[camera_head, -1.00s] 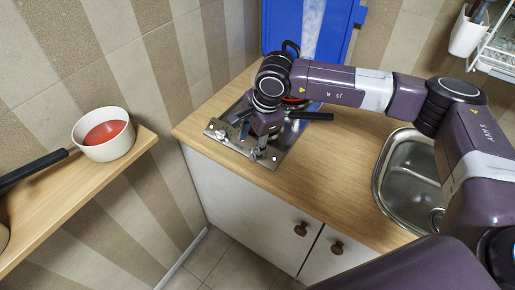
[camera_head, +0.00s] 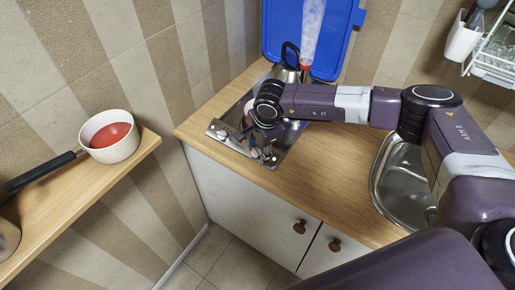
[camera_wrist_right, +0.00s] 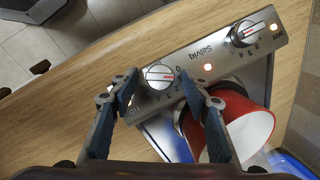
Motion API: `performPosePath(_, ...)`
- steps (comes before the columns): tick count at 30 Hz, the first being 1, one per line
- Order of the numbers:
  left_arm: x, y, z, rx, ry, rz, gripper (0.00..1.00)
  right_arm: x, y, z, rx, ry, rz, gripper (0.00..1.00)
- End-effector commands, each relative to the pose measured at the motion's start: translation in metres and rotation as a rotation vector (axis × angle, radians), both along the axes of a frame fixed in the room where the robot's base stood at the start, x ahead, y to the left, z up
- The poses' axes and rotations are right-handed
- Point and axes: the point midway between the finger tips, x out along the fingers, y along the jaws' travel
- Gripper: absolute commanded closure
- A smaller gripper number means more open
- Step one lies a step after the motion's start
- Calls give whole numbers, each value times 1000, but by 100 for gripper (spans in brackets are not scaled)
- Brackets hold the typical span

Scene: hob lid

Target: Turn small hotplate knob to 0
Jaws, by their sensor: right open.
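The steel hob (camera_head: 226,134) sits on the wooden counter, with its control panel along the front edge. In the right wrist view one knob (camera_wrist_right: 158,76), with a white face and a red line, lies between the fingertips of my right gripper (camera_wrist_right: 160,84). The fingers are open on either side of it; contact is unclear. The red line points roughly rightward, near the 0; its exact setting is unclear. A second knob (camera_wrist_right: 245,33) is farther up the panel. In the head view my right gripper (camera_head: 262,154) is low over the panel. My left gripper is out of view.
A red pot (camera_wrist_right: 240,125) with a white inside stands close to the right finger. A kettle (camera_head: 290,68) stands behind, before a blue board (camera_head: 345,45). The sink (camera_head: 402,185) is to the right. A saucepan (camera_head: 110,150) rests on a left shelf.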

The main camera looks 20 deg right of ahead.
Motion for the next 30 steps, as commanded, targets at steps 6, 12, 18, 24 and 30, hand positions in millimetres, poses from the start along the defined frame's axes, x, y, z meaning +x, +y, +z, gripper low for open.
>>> performPosePath(6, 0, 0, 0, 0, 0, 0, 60, 0, 0, 0, 1, 0, 0, 75)
performPosePath(12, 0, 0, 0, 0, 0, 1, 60, 0, 0, 0, 1, 0, 0, 97)
performPosePath(18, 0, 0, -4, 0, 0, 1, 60, 0, 1, -1, -3, 6, 12, 98)
performPosePath(24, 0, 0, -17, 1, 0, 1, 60, 2, 1, -3, -27, 35, 80, 98)
performPosePath(30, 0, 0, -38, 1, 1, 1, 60, 4, 2, -3, -68, 87, 199, 98)
